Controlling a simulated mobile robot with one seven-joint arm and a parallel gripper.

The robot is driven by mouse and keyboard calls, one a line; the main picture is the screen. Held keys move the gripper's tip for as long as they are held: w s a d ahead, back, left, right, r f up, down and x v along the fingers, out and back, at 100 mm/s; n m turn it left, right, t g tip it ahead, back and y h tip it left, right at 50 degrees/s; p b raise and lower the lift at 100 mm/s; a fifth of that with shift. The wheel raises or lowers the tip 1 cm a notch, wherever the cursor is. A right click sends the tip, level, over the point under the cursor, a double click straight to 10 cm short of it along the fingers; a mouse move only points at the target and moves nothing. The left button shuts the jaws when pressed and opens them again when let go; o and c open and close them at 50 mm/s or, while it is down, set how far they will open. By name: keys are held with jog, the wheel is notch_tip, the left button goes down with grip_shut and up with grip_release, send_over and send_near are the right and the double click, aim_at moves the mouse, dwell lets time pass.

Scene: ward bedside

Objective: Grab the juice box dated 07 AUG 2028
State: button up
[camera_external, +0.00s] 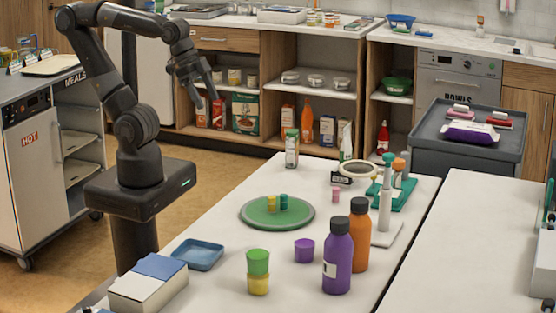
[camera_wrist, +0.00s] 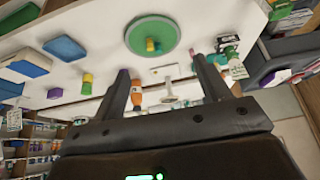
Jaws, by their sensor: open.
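My gripper (camera_external: 207,102) is open and empty, raised left of and above the table, apart from every carton. Its two spread fingers show in the wrist view (camera_wrist: 163,82) with nothing between them.
The table holds a green round board (camera_external: 250,213) with small pieces, a blue tray (camera_external: 198,255), a purple bottle (camera_external: 338,256), an orange bottle (camera_external: 359,235), stacked cups (camera_external: 258,271) and a dispenser stand (camera_external: 385,205). A grey cart (camera_external: 466,145) stands at right. Table space around the carton looks clear.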

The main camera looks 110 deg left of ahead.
jog(key=w+a+g, duration=0.2)
jog(key=w+a, duration=0.5)
jog(key=n+g, duration=0.2)
jog(key=g, duration=0.1)
send_over(292, 131)
notch_tip(292, 131, down, 10)
jog(key=shift+w+a+r, duration=0.1)
jog(key=shift+r, duration=0.15)
notch_tip(292, 131, down, 6)
jog(key=shift+a+r, duration=0.15)
jog(key=shift+r, duration=0.1)
notch_tip(292, 131, down, 6)
jog(key=shift+r, duration=0.2)
jog(key=c, duration=1.2)
